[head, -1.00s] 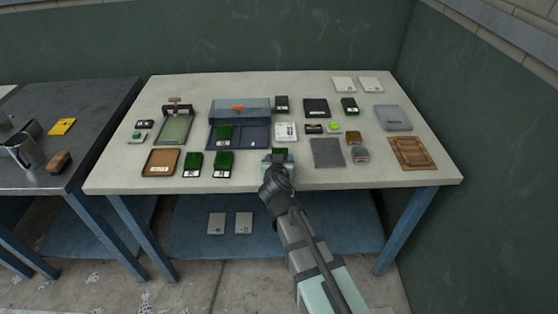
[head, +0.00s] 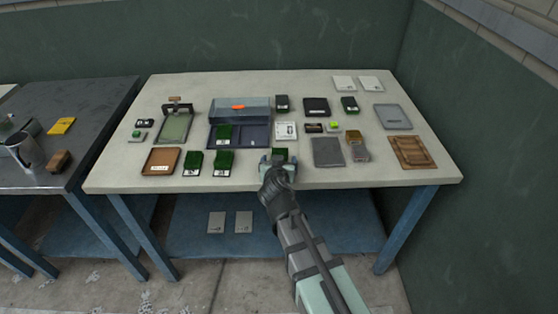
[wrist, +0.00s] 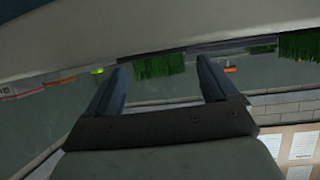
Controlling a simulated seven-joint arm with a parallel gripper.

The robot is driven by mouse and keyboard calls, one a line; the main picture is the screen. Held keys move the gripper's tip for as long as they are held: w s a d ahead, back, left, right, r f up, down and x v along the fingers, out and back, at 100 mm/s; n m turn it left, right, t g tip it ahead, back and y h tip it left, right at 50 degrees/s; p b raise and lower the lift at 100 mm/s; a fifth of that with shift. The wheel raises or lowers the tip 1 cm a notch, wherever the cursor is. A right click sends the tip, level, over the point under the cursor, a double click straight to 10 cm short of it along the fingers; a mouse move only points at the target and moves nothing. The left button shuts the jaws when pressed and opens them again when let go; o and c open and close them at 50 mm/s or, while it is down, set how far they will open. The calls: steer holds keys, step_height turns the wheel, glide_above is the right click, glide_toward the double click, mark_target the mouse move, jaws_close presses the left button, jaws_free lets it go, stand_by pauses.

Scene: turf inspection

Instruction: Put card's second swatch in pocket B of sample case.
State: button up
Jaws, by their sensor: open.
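The sample case (head: 240,118) stands open at the back middle of the table, with a dark blue tray part in front. One green turf swatch (head: 224,132) sits in its left part; pocket letters are too small to read. A white printed card (head: 286,131) lies right of the case. My gripper (head: 278,160) is open at the table's front middle, at a green swatch (head: 280,153). In the wrist view, that swatch's green pile (wrist: 160,65) shows between the fingertips of my gripper (wrist: 160,78). Whether the fingers touch it I cannot tell.
Two green swatches (head: 193,163) (head: 223,163) lie left of my gripper. A brown tray (head: 161,161) is at front left, and a wooden board (head: 412,152) at front right.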

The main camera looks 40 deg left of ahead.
steer(key=v, duration=0.6)
stand_by(0.3)
